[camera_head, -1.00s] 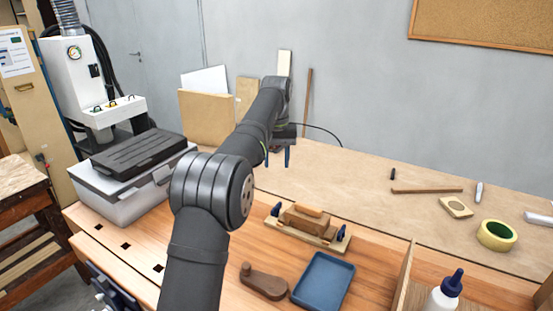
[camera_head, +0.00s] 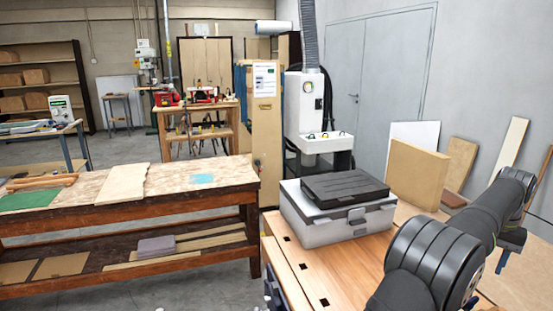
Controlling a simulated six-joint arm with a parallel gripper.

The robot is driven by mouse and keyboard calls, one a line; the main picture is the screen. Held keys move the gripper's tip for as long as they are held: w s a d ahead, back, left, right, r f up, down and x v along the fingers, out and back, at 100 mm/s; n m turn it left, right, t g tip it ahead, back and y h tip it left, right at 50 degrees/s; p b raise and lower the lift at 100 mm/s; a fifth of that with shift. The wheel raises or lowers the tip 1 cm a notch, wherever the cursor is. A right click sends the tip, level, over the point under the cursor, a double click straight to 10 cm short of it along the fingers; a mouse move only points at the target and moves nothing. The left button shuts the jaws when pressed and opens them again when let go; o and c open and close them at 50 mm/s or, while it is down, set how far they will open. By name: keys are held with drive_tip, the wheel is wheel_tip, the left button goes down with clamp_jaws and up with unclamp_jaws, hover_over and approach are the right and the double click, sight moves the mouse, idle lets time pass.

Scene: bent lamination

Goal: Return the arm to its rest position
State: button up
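My arm enters at the lower right of the head view, its rounded dark joint large in front. My gripper (camera_head: 505,258) hangs below the far end of the arm, near the right edge, over the workbench (camera_head: 345,262). One blue finger shows clearly; the other cannot be made out, so its opening is unclear. I see nothing held in it. The bench's right part is outside the view or behind my arm.
A grey case (camera_head: 330,222) with a black case (camera_head: 345,187) on top stands on the bench, left of my arm.

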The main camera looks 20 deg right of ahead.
wheel_tip(320, 180, down, 13)
drive_tip(key=shift+f, duration=0.2)
drive_tip(key=shift+r, duration=0.15)
idle(0.3)
